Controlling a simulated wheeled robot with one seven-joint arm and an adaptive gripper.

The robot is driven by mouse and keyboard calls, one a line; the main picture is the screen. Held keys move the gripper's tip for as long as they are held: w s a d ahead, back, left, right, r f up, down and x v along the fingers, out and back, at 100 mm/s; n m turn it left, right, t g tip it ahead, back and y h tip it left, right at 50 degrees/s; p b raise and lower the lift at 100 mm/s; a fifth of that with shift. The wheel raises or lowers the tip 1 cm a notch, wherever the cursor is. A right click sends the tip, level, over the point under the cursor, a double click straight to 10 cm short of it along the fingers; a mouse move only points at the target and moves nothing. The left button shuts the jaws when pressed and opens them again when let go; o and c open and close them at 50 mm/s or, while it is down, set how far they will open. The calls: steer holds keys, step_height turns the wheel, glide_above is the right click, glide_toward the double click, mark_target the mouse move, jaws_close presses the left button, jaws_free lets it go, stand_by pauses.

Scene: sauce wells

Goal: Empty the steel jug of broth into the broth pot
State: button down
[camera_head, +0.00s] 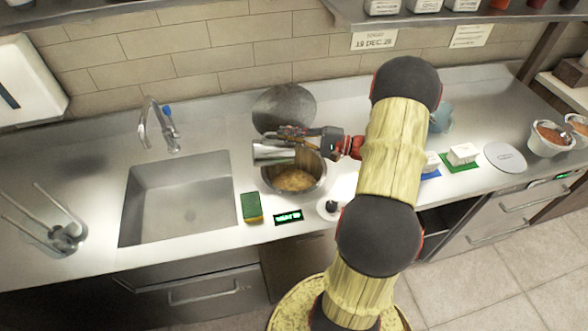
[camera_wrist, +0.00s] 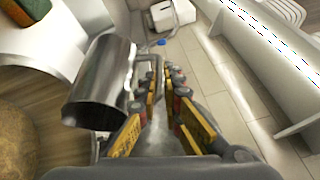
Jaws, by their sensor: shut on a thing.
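The steel jug (camera_head: 272,153) is tipped far over on its side, above the back left rim of the broth pot (camera_head: 322,181). Golden-brown broth (camera_head: 294,179) shows in the pot. I see no clear stream from the jug, and its inside is hidden. My gripper (camera_head: 298,133) is above the pot and shut on the jug's handle. In the wrist view the jug (camera_wrist: 102,82) is left of my gripper's fingers (camera_wrist: 165,95), with its handle between them. A brown surface (camera_wrist: 18,145), apparently the broth, shows at the lower left there.
A sink (camera_head: 180,200) with a tap (camera_head: 158,125) is at the left. A green and yellow sponge (camera_head: 251,207) and a small lit display (camera_head: 288,217) are in front of the pot. A round steel lid or disc (camera_head: 284,105) is behind it. A shelf (camera_head: 440,17) overhangs the back right.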

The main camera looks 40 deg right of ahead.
steer(key=shift+s+d+m+t+y+b, duration=0.2)
steer(key=shift+s+d+t+y+b, duration=0.15)
steer(key=shift+d+t+b, duration=0.2)
steer(key=shift+s+d+m+t+y+b, duration=0.25)
steer(key=shift+s+d+t+b, duration=0.15)
steer(key=shift+d, duration=0.2)
steer(key=shift+a+r, duration=0.1)
stand_by(0.5)
